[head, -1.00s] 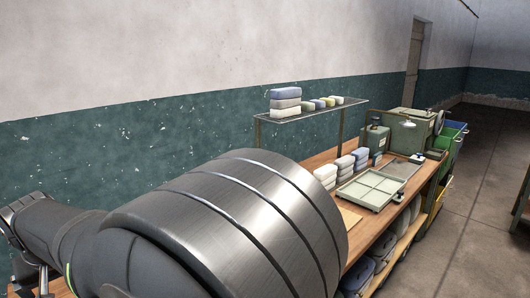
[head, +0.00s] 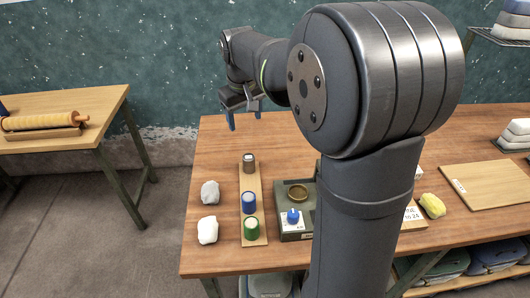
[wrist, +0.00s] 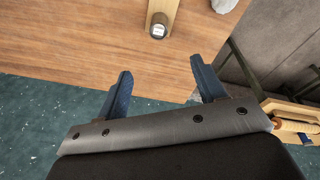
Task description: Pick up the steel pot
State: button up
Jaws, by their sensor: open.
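The steel pot (head: 248,163), a small grey-brown cylinder with a pale top, stands upright at the far end of a narrow wooden strip (head: 241,182) on the workbench. A blue pot (head: 249,202) and a green pot (head: 251,228) stand nearer on the same strip. My gripper (head: 244,117) is open and empty, above the far part of the bench beyond the steel pot. In the wrist view, the steel pot (wrist: 158,30) lies ahead of the gap between my blue fingers (wrist: 160,70), apart from them.
Two pale lumps (head: 209,192) lie left of the strip. A grey-green tray (head: 296,236) with a brass ring (head: 297,193) and a blue knobbed item (head: 293,216) is close on the right. The bench (head: 220,140) is clear behind the pot. A side table (head: 100,105) holds a rolling pin.

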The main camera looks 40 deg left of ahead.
jog(key=w+a+f+n+g+h, duration=0.1)
jog(key=w+a+f+n+g, duration=0.1)
jog(key=w+a+n, duration=0.15)
jog(key=n, duration=0.1)
send_near(249, 157)
jog(key=f, duration=0.5)
jog(key=shift+s+a+f, duration=0.1)
jog(key=shift+s+a, duration=0.25)
jog(key=shift+w+d+f, duration=0.1)
jog(key=shift+f, duration=1.25)
jog(key=shift+w+d+f, duration=0.1)
jog(key=shift+f, duration=1.3)
jog(key=c, duration=1.1)
jog(key=shift+c, duration=0.2)
jog(key=shift+r, duration=0.15)
